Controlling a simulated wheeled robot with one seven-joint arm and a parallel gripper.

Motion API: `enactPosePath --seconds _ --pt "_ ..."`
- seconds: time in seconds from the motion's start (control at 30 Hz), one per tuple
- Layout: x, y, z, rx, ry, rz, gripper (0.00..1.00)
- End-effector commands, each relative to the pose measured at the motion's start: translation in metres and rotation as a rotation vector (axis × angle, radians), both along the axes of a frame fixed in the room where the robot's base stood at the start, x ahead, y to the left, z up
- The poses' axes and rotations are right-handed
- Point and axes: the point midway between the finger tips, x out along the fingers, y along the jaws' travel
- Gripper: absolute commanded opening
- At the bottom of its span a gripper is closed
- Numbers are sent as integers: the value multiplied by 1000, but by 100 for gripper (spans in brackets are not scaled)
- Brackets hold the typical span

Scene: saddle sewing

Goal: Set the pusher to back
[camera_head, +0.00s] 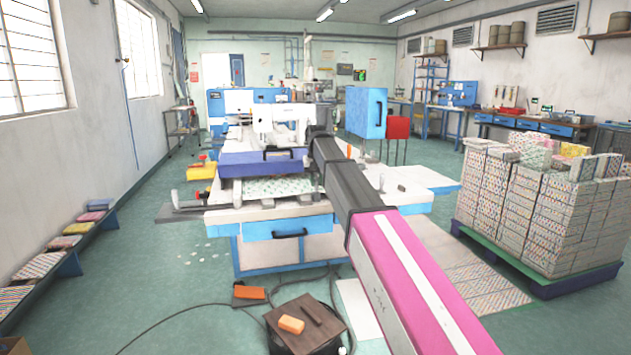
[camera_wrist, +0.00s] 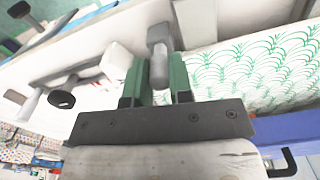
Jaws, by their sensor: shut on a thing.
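In the wrist view my gripper (camera_wrist: 158,78) has its two green fingers closed around a grey rounded knob (camera_wrist: 158,65). The knob stands on a pale part of the machine; I cannot tell for certain whether it is the pusher's handle. In the head view the white sewing machine (camera_head: 278,122) sits in the middle, above a purple-blue block (camera_head: 258,164). My arm reaches to the machine's right side, and my fingers and the knob cannot be made out there.
Green-patterned material (camera_head: 278,188) lies under the purple-blue block and shows in the wrist view (camera_wrist: 255,70). A pallet (camera_head: 530,278) of stacked bundles stands at right. A low stool (camera_head: 306,328) stands in front. A bench (camera_head: 78,255) lines the left wall; floor between is mostly clear.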

Motion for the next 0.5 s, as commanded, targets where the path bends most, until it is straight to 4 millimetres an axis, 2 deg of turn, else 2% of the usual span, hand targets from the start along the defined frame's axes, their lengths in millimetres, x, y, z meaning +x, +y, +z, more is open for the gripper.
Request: enactPosePath --seconds 0.03,0.13,0.4,0.43,0.5 --pt "-13 -4 -1 0 0 0 0" --pt "-26 -7 -1 0 1 0 0" --pt "-28 -8 0 -2 6 0 0" --pt "-28 -8 0 -2 6 0 24" --pt "-28 -8 0 -2 5 0 46"
